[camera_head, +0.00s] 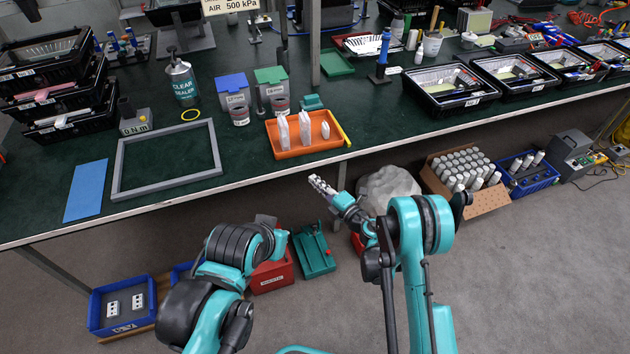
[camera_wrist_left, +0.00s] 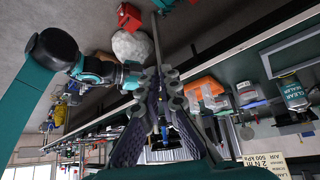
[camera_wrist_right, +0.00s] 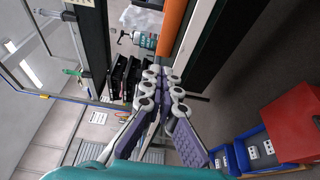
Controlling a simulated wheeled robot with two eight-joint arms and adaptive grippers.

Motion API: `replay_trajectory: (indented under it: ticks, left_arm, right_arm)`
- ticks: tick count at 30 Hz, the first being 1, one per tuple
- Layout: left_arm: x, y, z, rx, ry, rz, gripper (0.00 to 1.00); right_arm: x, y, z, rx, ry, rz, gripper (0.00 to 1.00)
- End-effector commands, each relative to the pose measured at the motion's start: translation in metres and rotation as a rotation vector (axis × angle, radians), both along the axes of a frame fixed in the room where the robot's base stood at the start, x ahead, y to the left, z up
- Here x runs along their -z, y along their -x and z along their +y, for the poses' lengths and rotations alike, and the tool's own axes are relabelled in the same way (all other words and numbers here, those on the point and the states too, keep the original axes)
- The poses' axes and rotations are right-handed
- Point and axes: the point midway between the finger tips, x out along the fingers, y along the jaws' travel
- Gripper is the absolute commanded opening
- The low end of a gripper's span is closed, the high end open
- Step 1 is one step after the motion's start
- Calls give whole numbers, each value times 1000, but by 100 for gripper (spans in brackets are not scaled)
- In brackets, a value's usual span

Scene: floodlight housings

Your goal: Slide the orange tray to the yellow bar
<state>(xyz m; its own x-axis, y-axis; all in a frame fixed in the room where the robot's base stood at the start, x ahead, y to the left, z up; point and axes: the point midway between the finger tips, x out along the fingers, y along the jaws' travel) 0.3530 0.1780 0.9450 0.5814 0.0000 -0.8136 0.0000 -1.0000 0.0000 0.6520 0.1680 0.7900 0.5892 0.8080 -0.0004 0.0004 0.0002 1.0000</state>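The orange tray (camera_head: 318,147) lies at the bench's front edge with three pale upright pieces in it. Its side shows in the right wrist view (camera_wrist_right: 172,28), and it also appears in the left wrist view (camera_wrist_left: 197,93). The thin yellow bar (camera_head: 343,134) lies along the tray's right end; I cannot tell whether they touch. My right gripper (camera_head: 314,180) is in front of and below the bench edge, apart from the tray, its fingertips together and empty in the right wrist view (camera_wrist_right: 163,86). My left gripper (camera_wrist_left: 162,85) is shut and empty; its fingers are hidden in the head view.
A grey frame (camera_head: 167,190) and a blue mat (camera_head: 86,190) lie left of the tray. Black trays (camera_head: 455,108) line the right. The bench strip right of the bar is clear.

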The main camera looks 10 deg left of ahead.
Motion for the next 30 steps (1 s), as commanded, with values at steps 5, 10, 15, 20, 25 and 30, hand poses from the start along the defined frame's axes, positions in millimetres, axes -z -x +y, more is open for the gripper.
replay_trajectory:
  ticks: [5, 10, 15, 20, 25, 30]
  left_arm:
    - [0, 0, 0, 0, 0, 0, 14]
    - [0, 0, 0, 0, 0, 0, 14]
    - [0, 0, 0, 0, 0, 0, 14]
    - [0, 0, 0, 0, 0, 0, 14]
    - [0, 0, 0, 0, 0, 0, 14]
    - [0, 0, 0, 0, 0, 0, 14]
  right_arm:
    - [-28, -14, -12, 54, -42, 14, 0]
    - [-116, -49, -66, 252, -193, 78, 0]
    - [-206, -66, -154, 526, -395, 206, 0]
    - [-252, -45, -237, 768, -569, 365, 0]
    - [-264, 13, -309, 1002, -735, 577, 0]
    - [-243, 100, -354, 1202, -873, 832, 0]
